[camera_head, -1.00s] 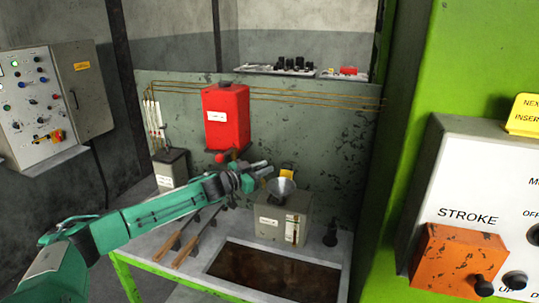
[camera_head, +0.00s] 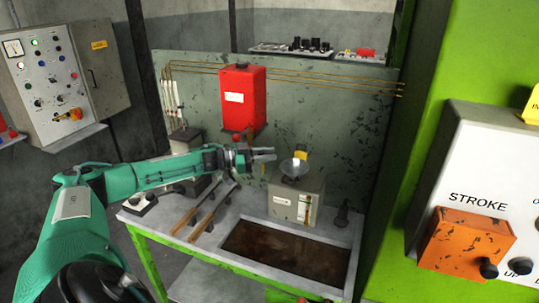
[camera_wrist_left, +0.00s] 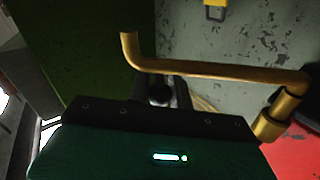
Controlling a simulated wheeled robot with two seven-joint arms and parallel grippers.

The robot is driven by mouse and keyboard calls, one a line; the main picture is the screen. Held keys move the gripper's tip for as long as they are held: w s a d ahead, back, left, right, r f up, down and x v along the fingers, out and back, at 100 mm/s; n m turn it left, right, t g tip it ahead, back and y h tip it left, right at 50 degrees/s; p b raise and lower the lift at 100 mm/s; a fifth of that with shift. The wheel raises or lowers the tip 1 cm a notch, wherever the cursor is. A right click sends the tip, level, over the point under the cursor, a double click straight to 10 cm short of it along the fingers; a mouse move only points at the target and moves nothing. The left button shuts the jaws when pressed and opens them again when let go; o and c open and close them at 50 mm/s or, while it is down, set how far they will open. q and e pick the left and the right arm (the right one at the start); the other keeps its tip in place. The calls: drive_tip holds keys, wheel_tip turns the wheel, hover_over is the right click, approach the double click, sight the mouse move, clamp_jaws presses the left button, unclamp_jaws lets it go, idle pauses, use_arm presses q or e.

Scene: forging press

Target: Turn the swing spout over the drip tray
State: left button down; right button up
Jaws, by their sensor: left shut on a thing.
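The red tank (camera_head: 243,97) hangs on the back panel above the bench. In the left wrist view the brass swing spout (camera_wrist_left: 225,70) runs across the picture, from an upturned end at the left to brass fittings on the right. My left gripper (camera_head: 263,155) is below the tank, left of the metal funnel (camera_head: 294,168). In the left wrist view my left gripper (camera_wrist_left: 160,85) is shut on the spout, whose pipe crosses at the fingers. The spout is too small to make out in the head view. A rusty brown tray (camera_head: 285,250), seemingly the drip tray, is sunk in the bench top.
A grey box (camera_head: 296,200) under the funnel stands behind the tray. Two wooden-handled tools (camera_head: 203,222) lie left of the tray. The orange stroke box (camera_head: 467,245) and green press column (camera_head: 437,100) bound the right side.

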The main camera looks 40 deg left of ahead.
use_arm(q)
drive_tip(key=c, duration=1.3)
unclamp_jaws()
drive_tip(key=shift+o, duration=0.2)
drive_tip(key=shift+s+a+f, duration=0.1)
drive_tip(key=shift+s+a, duration=0.15)
drive_tip(key=b+v, duration=0.6)
drive_tip(key=v, duration=0.7)
